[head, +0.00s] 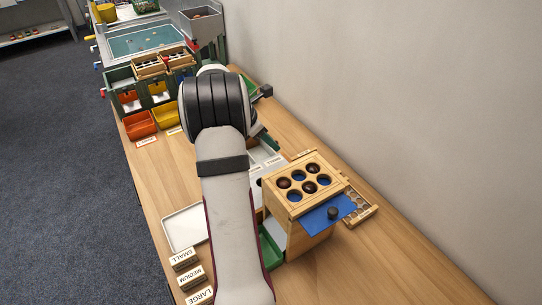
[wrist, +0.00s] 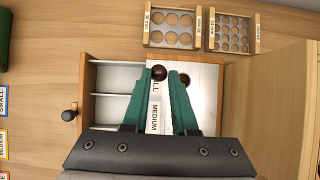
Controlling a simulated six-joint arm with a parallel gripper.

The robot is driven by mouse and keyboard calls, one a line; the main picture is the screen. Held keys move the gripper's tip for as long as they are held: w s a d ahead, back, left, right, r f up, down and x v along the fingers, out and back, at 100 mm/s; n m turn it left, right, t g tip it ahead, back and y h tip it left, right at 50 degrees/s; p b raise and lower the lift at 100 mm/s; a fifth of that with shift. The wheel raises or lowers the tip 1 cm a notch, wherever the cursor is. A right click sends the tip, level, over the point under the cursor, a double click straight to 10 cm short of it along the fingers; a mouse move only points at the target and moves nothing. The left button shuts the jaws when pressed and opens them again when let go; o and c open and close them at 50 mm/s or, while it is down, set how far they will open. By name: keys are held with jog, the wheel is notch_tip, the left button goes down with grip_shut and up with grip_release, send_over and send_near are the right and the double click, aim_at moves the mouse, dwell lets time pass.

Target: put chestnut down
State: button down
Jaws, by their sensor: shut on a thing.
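In the wrist view my gripper (wrist: 166,77) has its two green fingers close together at the tips. They are shut on a dark brown chestnut (wrist: 159,72), which shows at the tips. The chestnut is over a white surface with a MEDIUM label (wrist: 155,117), part of another label beside it. A brown round spot (wrist: 184,79) shows by the right fingertip; I cannot tell whether it is a hole or another chestnut. In the head view my arm hides the gripper and the held chestnut.
A wooden box (head: 302,207) with a holed top and blue sheet (head: 325,214) stands to the right. A white tray (head: 182,237) lies left of my arm. Two holed wooden boards (wrist: 172,42), (wrist: 232,48) lie beyond a white-floored wooden drawer (wrist: 106,76) with a dark knob.

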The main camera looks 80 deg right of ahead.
aim_at(276, 160)
notch_tip(276, 160, down, 5)
jog(key=shift+f, duration=0.15)
jog(key=shift+f, duration=0.1)
jog(key=c, duration=0.7)
grip_release()
